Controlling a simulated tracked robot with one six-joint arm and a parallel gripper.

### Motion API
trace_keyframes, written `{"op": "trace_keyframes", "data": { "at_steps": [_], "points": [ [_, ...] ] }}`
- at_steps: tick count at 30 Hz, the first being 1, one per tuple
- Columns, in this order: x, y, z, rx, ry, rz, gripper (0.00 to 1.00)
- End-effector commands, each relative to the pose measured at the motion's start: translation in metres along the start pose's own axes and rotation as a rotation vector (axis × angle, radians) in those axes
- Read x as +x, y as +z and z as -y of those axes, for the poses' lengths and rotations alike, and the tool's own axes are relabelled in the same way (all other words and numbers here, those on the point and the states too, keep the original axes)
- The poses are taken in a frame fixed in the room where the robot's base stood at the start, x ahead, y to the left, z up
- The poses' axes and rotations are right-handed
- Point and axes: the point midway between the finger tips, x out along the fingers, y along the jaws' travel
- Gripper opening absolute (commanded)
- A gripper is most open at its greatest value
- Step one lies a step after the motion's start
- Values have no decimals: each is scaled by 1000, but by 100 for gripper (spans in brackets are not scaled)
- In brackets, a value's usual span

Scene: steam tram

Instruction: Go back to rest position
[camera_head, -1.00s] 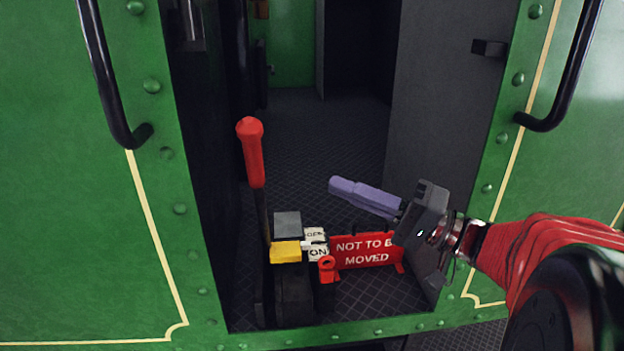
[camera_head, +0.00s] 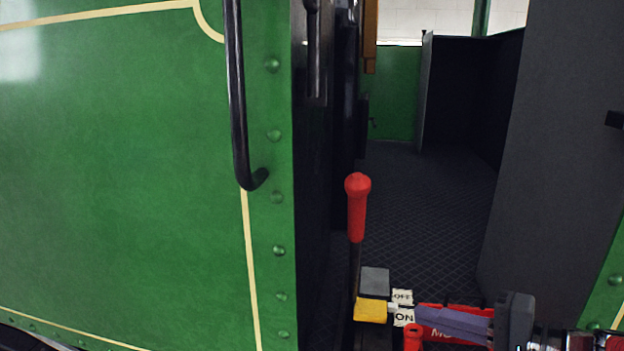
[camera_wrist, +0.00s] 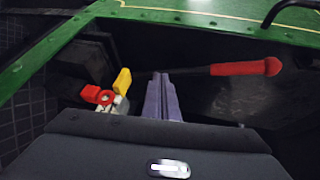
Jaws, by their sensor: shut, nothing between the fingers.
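My gripper (camera_head: 452,322) is at the lower right of the head view, in the tram doorway. Its purple fingers are closed together, with nothing between them. In the wrist view the shut fingers (camera_wrist: 162,99) point away from the camera, between the yellow block and the red handle. The red-handled lever (camera_head: 357,208) stands upright to the left of my gripper in the head view. It also shows in the wrist view (camera_wrist: 245,68). My arm is mostly out of the head view.
A yellow block (camera_head: 370,311) and OFF and ON labels (camera_head: 403,307) are at the lever's base. A red sign (camera_head: 436,333) is partly hidden behind my gripper. The green tram side (camera_head: 130,180) with a black handrail (camera_head: 238,110) fills the left. Open floor (camera_head: 415,195) lies inside.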

Motion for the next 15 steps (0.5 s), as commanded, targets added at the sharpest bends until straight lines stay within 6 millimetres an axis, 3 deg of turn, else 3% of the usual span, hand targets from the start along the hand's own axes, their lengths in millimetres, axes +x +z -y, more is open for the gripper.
{"op": "trace_keyframes", "data": {
  "at_steps": [6, 15],
  "points": [
    [6, 31, -55, 62, 287, 47, 0],
    [-8, 64, -113, 6, 667, 60, 0]
  ]
}}
